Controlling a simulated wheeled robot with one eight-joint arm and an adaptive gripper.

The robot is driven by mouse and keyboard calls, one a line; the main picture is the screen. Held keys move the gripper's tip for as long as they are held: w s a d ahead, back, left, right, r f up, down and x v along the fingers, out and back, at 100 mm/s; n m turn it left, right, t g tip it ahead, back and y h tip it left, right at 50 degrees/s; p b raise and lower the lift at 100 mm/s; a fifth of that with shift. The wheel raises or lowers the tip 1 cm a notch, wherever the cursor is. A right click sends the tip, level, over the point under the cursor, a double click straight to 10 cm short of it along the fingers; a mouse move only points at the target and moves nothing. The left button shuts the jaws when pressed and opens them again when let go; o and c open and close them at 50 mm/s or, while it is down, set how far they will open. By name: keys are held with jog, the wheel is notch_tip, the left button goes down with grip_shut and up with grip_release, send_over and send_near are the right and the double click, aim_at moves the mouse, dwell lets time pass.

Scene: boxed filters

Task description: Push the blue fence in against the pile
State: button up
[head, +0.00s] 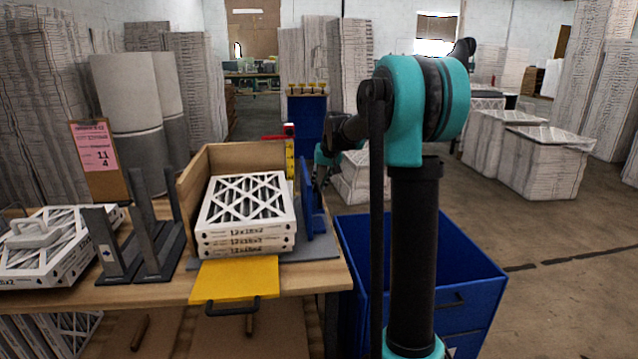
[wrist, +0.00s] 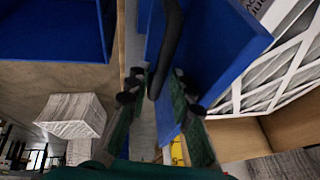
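The blue fence (head: 308,212) stands upright along the right side of the pile of white-framed filters (head: 246,215). A narrow gap seems to show between them in the head view. In the wrist view the fence (wrist: 222,45) is a blue plate with a dark bar handle (wrist: 168,45) on its near face, and the pile (wrist: 285,65) is beyond it at right. My gripper (wrist: 156,75) has its green-padded fingers apart on either side of the handle's end, with space visible around it. In the head view my gripper (head: 322,170) is partly hidden behind my arm.
A wooden corner stop (head: 235,160) backs the pile. A yellow flap (head: 233,280) with a dark handle lies in front. Dark upright brackets (head: 140,245) and more filters (head: 50,245) are at left. A blue bin (head: 460,265) stands right of the table.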

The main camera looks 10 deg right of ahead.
jog(key=shift+c, duration=0.3)
grip_shut()
jog(key=a, duration=0.8)
jog(key=shift+o, duration=0.3)
grip_release()
jog(key=shift+a, duration=0.1)
